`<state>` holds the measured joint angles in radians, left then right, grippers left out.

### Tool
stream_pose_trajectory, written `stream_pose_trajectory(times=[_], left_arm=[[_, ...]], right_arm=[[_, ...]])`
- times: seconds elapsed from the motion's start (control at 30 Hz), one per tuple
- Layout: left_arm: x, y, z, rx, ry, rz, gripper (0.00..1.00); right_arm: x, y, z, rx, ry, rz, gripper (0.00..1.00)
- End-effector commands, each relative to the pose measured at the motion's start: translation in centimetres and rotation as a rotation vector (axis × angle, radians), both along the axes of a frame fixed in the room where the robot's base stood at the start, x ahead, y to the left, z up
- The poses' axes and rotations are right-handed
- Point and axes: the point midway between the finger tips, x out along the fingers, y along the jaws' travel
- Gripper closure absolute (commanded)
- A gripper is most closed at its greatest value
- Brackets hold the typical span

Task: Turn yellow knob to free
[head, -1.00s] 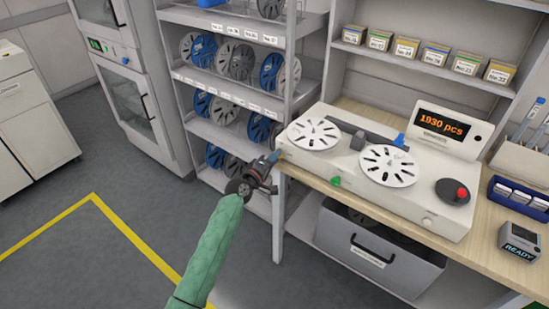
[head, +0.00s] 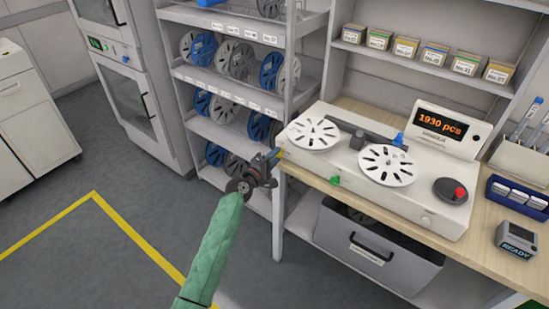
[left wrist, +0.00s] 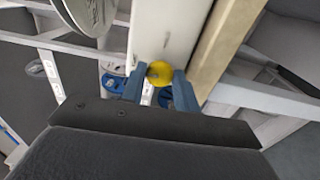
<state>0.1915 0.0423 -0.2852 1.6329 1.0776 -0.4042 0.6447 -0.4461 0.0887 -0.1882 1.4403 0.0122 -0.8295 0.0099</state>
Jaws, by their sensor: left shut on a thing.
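The yellow knob (left wrist: 160,73) sits on the end face of the white reel counter and shows between my left fingertips in the left wrist view. My left gripper (left wrist: 158,88) is shut on it, one blue finger at each side. In the head view my left gripper (head: 276,155) is at the left end of the counter (head: 400,207), and the knob is mostly hidden there. The knob's marking is too small to read. My right gripper is not in view.
The counter stands on a wooden bench (head: 478,262) with two white reels (head: 387,165) on top. A red button (head: 460,193) and a green one (head: 335,181) are on it. A reel rack (head: 232,88) stands behind my left arm. A grey bin (head: 372,250) is below.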

Motion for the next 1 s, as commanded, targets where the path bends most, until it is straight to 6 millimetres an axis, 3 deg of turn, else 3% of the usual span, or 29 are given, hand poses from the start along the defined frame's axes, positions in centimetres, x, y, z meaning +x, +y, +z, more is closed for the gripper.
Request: stream_pose_trajectory(times=[0.1,0.13,0.23,0.67,0.73,1.0], left_arm=[[0.1,0.1,0.0,0.0,0.0,0.002,0.92],[0.1,0.1,0.0,0.001,-0.001,0.002,0.65],[0.0,0.1,0.0,0.001,-0.001,0.002,0.49],[-1.0,0.8,-0.3,0.001,-0.001,0.001,0.49],[-1.8,1.4,-0.3,0.0,0.0,0.001,0.49],[-5.0,3.8,-0.3,0.001,-0.001,0.002,0.49]], right_arm=[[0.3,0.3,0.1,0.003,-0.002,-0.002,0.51],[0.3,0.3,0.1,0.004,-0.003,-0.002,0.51],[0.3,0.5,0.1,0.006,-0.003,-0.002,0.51],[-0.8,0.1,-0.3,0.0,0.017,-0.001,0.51],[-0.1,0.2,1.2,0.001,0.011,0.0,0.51],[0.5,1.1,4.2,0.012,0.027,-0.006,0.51]])
